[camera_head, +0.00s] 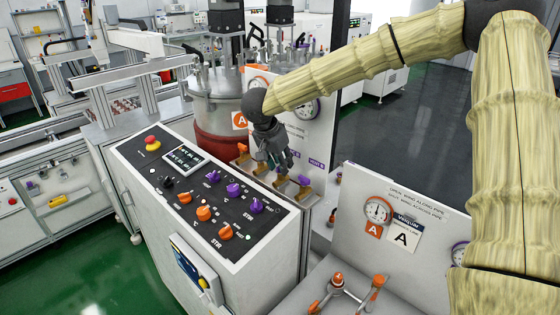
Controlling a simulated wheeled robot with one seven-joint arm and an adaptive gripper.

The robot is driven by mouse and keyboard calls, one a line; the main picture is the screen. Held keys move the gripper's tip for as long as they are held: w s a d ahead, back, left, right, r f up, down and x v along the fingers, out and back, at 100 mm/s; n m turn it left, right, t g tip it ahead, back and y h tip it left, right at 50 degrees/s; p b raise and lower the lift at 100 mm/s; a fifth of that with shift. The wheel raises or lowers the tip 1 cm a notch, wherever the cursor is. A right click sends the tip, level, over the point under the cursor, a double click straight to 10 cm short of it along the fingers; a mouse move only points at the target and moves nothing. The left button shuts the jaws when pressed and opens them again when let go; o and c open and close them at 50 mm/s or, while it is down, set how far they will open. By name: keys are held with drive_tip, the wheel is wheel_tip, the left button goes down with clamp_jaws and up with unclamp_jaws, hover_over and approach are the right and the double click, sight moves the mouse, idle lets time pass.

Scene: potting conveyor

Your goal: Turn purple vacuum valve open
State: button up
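My gripper (279,164) hangs pointing down from my sleeved arm, above a row of small brass-coloured valves behind the control panel. Its fingers are small and dark here, and I cannot tell whether they are open or shut. A small purple handle (304,180) sits on a valve at the right end of this row, just right of the gripper and seemingly apart from it. An orange handle (242,148) is at the row's left end. The middle of the row is partly hidden by the gripper. I cannot read which purple part is the vacuum valve.
The control panel (150,178) carries purple knobs (233,190), orange knobs (203,213) and a red stop button (152,142). A steel vessel (215,90) stands behind it. A gauge board labelled Vacuum (400,205) stands at right, above orange-handled valves (337,279).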

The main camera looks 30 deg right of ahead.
drive_tip(key=shift+d+f, duration=0.1)
drive_tip(key=shift+f, duration=0.15)
clamp_jaws()
drive_tip(key=shift+r+m+p, duration=0.15)
drive_tip(key=shift+m+p, duration=0.15)
drive_tip(key=shift+p, duration=0.3)
drive_tip(key=shift+w+m+g+p, duration=0.1)
drive_tip(key=shift+m+g+p, duration=0.2)
drive_tip(key=shift+m, duration=0.2)
unclamp_jaws()
